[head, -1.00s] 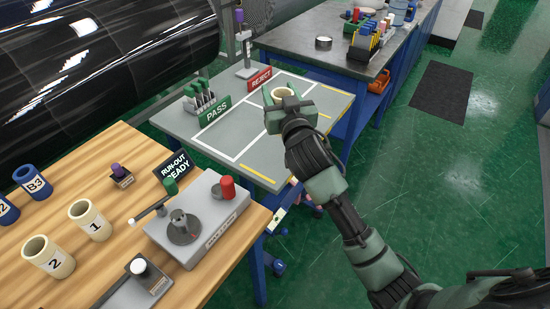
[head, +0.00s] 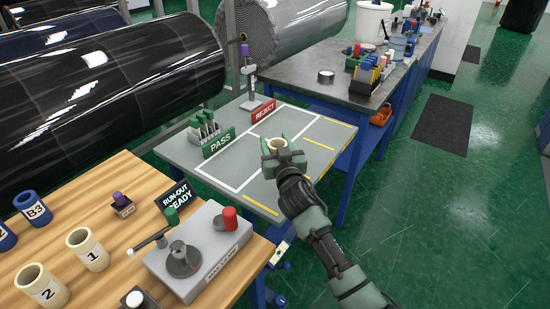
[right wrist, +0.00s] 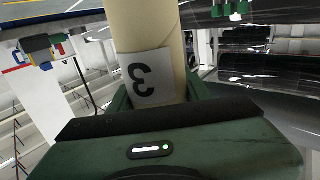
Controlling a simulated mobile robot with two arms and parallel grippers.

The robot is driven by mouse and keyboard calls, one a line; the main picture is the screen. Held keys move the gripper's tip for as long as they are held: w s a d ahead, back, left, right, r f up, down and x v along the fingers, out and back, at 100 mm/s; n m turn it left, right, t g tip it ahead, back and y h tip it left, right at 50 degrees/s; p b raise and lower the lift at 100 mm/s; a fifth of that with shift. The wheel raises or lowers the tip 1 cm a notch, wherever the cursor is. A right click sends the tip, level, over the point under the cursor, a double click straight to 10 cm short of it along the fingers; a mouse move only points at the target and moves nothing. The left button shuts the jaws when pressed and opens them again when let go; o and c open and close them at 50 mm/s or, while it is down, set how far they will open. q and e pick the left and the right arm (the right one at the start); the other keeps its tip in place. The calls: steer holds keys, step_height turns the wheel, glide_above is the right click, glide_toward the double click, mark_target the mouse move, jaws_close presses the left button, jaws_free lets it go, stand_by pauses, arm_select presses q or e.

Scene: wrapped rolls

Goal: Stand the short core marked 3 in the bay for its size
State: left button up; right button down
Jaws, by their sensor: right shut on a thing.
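The cream core marked 3 (head: 277,144) is held in my right gripper (head: 278,148), over the grey table (head: 190,158). In the right wrist view the core (right wrist: 150,25) stands between the green fingers, its label 3 appearing upside down. In the head view I look down into its open top; its lower end is hidden by the gripper, and I cannot tell whether it touches the table. White and yellow lines divide the tabletop into bays; the core overlaps the area right of the PASS sign (head: 219,142). My left gripper is not in view.
A red REJECT sign (head: 263,111) stands at the table's back edge, near a rack of green-topped items (head: 204,128). On the wooden bench (head: 100,195) stand cream cores 1 (head: 88,250) and 2 (head: 42,287), a blue core B3 (head: 33,209) and a gauge (head: 185,258).

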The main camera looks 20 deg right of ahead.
step_height(320, 180, down, 5)
steer(key=shift+f+b, duration=0.2)
steer(key=shift+b, duration=0.45)
steer(key=c, duration=0.7)
jaws_free()
steer(key=shift+o, duration=0.2)
